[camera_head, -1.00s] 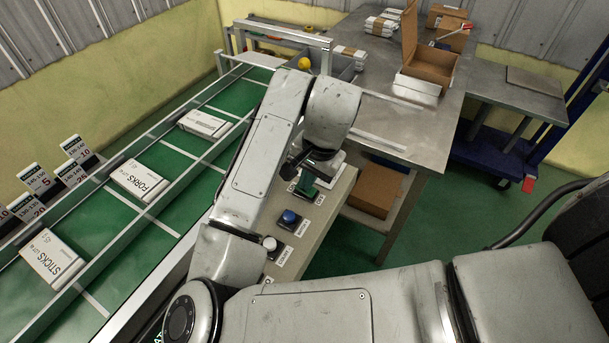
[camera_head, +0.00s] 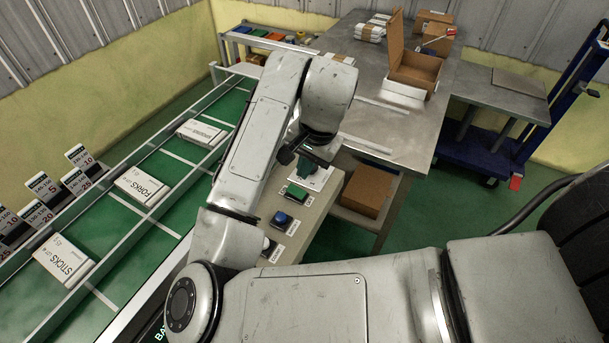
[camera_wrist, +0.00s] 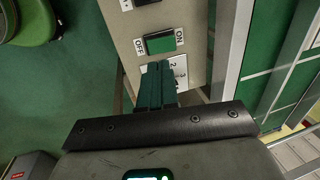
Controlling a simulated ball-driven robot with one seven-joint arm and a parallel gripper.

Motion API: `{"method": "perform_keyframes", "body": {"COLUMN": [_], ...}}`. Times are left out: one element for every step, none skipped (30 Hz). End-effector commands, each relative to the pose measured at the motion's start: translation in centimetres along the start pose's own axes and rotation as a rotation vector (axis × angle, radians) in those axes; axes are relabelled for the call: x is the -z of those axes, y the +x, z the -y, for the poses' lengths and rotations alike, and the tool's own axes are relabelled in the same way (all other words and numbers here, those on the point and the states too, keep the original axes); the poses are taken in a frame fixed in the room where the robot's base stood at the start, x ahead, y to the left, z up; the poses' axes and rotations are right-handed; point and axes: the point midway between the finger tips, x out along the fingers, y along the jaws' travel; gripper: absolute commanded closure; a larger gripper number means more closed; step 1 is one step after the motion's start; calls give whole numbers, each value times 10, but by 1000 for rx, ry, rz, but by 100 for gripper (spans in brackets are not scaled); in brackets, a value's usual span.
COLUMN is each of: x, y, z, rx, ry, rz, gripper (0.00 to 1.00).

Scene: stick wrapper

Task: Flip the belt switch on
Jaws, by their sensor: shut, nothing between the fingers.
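The switch (camera_wrist: 160,43) is a green rocker between an ON label and an OFF label on a beige panel in the wrist view. In the head view, a green control (camera_head: 297,193) sits on the panel (camera_head: 325,215), beside a blue one (camera_head: 281,219). My gripper (camera_wrist: 157,66) is shut and empty; its teal fingers point at the panel just below the switch, over a numbered label. I cannot tell whether they touch the panel. In the head view, my gripper (camera_head: 308,178) is partly hidden by my wrist. The green belt (camera_head: 120,222) carries white boxes, including FORKS (camera_head: 143,185) and STICKS (camera_head: 63,259).
A metal table (camera_head: 400,140) with an open cardboard box (camera_head: 414,75) stands behind the panel. A brown box (camera_head: 367,190) sits under it. A blue trolley (camera_head: 480,155) is at the right. The belt's metal rails run beside the panel.

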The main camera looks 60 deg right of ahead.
Motion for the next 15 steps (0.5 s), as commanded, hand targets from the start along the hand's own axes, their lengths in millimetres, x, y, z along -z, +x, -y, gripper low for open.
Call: {"method": "perform_keyframes", "body": {"x": [1, 1, 0, 0, 0, 0, 0, 0, 0, 0, 0, 0, 0, 0, 0], "y": [-10, -18, -26, -32, -38, -45, -50, -54, -59, -62, -65, -68, -70, -72, -74], "z": [0, 0, 0, 0, 1, 1, 1, 0, 0, 0, 0, 0, 0, 0, 0], "rx": [3, 4, 5, 4, 5, 4, 5, 3, 4, 2, 3, 2, 1, 1, 0], "ry": [4, 5, 3, 4, 3, 4, 3, 4, 2, 3, 2, 1, 1, 1, 1], "rz": [0, 0, 0, 1, 3, 3, 3, 3, 3, 2, 2, 2, 2, 2, 1], "gripper": [100, 100, 100, 100, 100, 100, 100, 100, 100, 100, 100, 100, 100, 100, 100]}}
